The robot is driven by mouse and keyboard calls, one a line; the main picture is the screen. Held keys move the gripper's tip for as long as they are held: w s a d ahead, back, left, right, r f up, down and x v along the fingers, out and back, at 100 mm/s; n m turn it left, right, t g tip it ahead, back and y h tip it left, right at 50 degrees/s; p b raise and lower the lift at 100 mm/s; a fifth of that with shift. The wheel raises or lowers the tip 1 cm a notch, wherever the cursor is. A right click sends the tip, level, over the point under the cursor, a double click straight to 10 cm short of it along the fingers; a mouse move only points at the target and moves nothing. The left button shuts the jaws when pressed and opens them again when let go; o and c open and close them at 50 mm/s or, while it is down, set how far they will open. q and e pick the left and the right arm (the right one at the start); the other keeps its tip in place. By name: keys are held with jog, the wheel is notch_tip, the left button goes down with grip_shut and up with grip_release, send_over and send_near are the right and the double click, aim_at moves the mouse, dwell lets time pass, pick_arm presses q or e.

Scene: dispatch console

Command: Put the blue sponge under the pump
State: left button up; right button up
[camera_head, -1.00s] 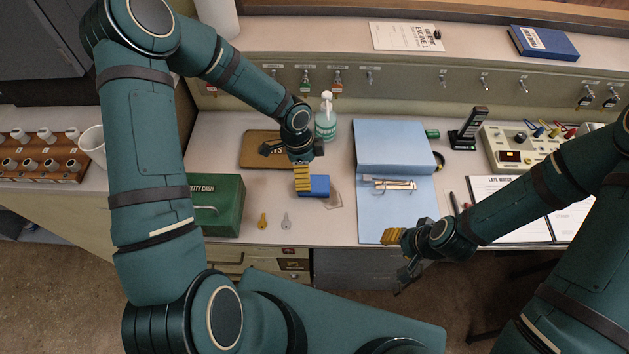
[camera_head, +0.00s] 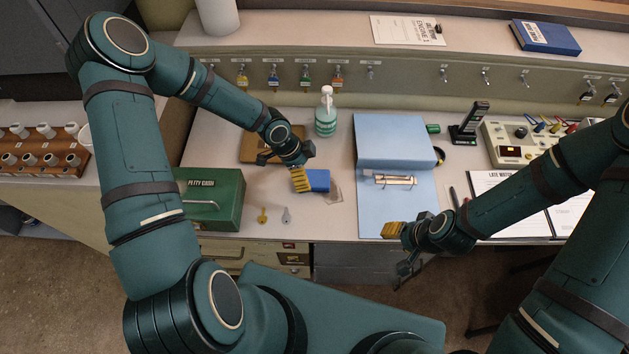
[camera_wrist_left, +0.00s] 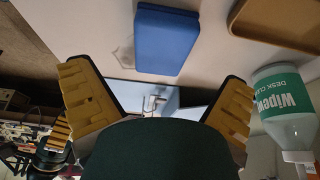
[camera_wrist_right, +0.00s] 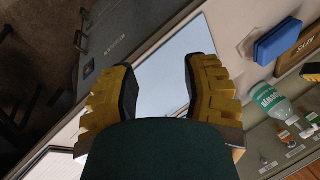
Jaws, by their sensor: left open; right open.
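The blue sponge (camera_head: 318,181) lies on the desk, and shows whole in the left wrist view (camera_wrist_left: 166,40). The white pump bottle (camera_head: 326,112) with a green label stands on the desk behind it, beside a brown tray (camera_head: 250,146). My left gripper (camera_head: 301,180) is open and empty, at the left side of the sponge in the head view; I cannot tell whether it touches. In the left wrist view the sponge lies beyond the spread fingers (camera_wrist_left: 158,105). My right gripper (camera_head: 393,230) is open and empty over the front edge of the blue binder (camera_head: 385,140).
A green petty cash box (camera_head: 212,200) stands left of the sponge, with two keys (camera_head: 263,215) in front. A clear flat piece (camera_head: 335,194) lies by the sponge. A radio (camera_head: 468,125) and a console (camera_head: 510,145) stand at the right. The desk between sponge and bottle looks clear.

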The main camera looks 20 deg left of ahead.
pick_arm(q)
jog(key=shift+b+x, duration=0.55)
jog(key=shift+x, duration=2.35)
jog(key=shift+w+r, duration=0.1)
jog(key=c, duration=1.1)
notch_tip(320, 180, up, 10)
jog(key=shift+p, duration=0.95)
jog(key=shift+c, duration=0.2)
notch_tip(320, 180, up, 20)
jog(key=w+a+n+t+y+b, duration=0.2)
jog(key=a+n+t+y, duration=0.1)
jog(key=n, duration=0.8)
jog(key=n+y, duration=0.1)
jog(key=n, duration=0.3)
send_over(314, 178)
jog(key=a, duration=0.2)
notch_tip(314, 178, down, 9)
jog(key=s+f, duration=0.4)
jog(key=f, duration=0.1)
jog(key=shift+s+a+f, duration=0.15)
jog(key=shift+s+a, duration=0.05)
jog(key=shift+s, duration=0.05)
